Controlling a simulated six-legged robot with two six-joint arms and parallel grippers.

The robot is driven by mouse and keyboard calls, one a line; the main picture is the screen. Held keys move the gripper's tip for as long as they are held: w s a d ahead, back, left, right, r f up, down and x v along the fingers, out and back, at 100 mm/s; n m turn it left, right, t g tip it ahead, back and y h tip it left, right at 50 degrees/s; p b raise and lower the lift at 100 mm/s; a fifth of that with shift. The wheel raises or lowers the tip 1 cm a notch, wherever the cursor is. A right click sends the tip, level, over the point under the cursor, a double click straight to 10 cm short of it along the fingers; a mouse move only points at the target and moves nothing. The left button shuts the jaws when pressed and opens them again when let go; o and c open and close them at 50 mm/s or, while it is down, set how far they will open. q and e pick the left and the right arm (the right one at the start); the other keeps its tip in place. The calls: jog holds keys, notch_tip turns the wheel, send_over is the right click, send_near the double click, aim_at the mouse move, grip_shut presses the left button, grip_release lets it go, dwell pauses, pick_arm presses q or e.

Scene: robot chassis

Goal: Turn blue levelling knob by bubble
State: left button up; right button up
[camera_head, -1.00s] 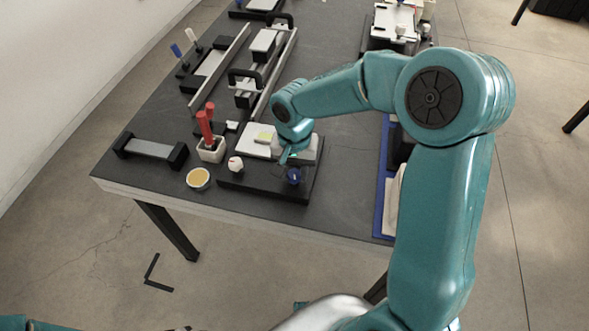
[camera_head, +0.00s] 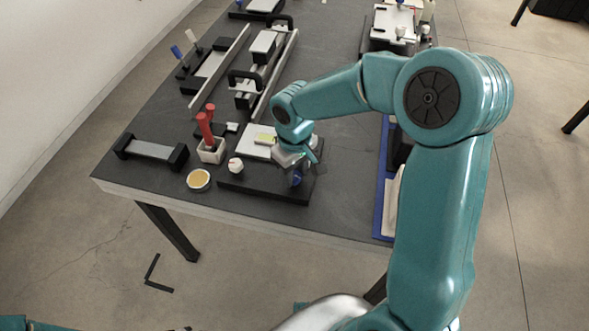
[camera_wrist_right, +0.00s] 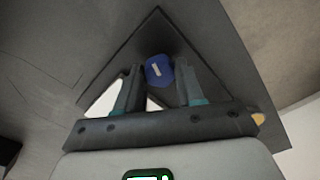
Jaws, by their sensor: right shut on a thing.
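The blue knob (camera_head: 296,180) is at the near right corner of a dark base (camera_head: 262,185). In the right wrist view the blue knob (camera_wrist_right: 159,69), with a pale mark on top, sits between the fingertips of my right gripper (camera_wrist_right: 160,76). My right gripper, also in the head view (camera_head: 298,172), is shut on the knob from above. A yellow-green level vial (camera_head: 265,138) lies on the white plate (camera_head: 257,150) of the base; I cannot make out its bubble. My left gripper is out of view.
A white knob with a red mark (camera_head: 235,165) stands at the base's left side. To its left are a round tan-filled dish (camera_head: 199,180), a cup with red-handled tools (camera_head: 211,151) and a black-ended bar (camera_head: 151,150). A blue-edged tray (camera_head: 379,215) lies right.

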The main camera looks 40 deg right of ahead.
aim_at(295, 176)
jog(key=shift+r+n, duration=0.1)
jog(key=shift+n, duration=0.8)
jog(key=o, duration=1)
jog(key=shift+o, duration=0.2)
notch_tip(295, 176, up, 16)
jog(key=p, duration=0.1)
jog(key=shift+r+p, duration=0.15)
jog(key=shift+p, duration=0.2)
jog(key=shift+s, duration=0.1)
